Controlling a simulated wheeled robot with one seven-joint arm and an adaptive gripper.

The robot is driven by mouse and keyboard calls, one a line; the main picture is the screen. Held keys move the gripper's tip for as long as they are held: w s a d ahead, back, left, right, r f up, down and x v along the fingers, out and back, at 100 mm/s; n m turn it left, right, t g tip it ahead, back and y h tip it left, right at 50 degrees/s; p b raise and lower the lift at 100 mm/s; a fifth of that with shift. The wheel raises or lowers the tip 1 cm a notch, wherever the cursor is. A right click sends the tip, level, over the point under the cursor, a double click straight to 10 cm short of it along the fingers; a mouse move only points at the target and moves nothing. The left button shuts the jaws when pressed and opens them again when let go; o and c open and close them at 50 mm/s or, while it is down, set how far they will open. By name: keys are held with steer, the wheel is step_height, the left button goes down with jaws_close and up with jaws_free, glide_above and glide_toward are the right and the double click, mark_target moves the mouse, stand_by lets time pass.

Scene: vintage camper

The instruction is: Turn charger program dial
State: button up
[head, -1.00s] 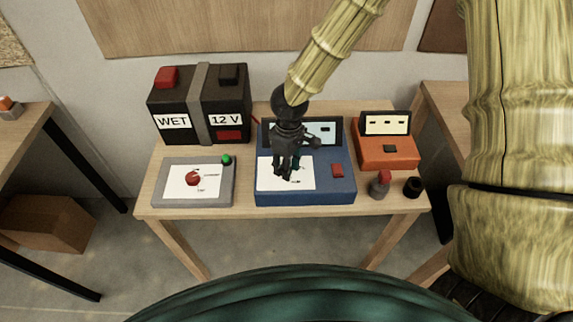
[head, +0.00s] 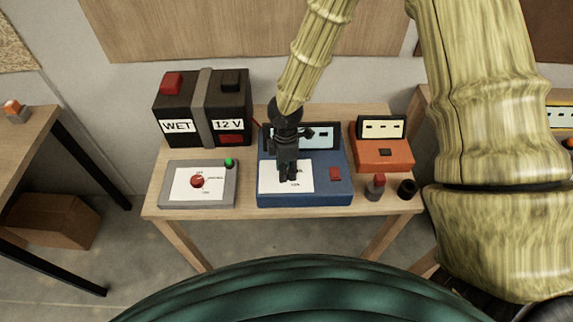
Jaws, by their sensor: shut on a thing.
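The blue charger (head: 330,190) stands in the middle of the wooden table, with a raised screen at its back, a white printed panel (head: 302,184) on its top left and a red button (head: 335,174) at its right. My gripper (head: 288,178) points down at the white panel, with its fingers close together. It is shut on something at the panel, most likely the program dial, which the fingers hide. The dial's pointer and most of its markings cannot be seen.
A grey box with a red knob (head: 197,181) and green button lies to the left. A black battery (head: 202,108) marked WET and 12 V stands behind it. An orange device (head: 382,152), a red-topped post (head: 376,186) and a black cylinder (head: 407,188) are at the right.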

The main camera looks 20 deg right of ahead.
steer(key=n+p, duration=0.2)
steer(key=n, duration=0.2)
steer(key=shift+n, duration=0.4)
stand_by(0.4)
steer(key=o, duration=1)
steer(key=shift+w+r, duration=0.1)
step_height(320, 180, up, 12)
steer(key=shift+w, duration=0.25)
steer(key=shift+a, duration=0.15)
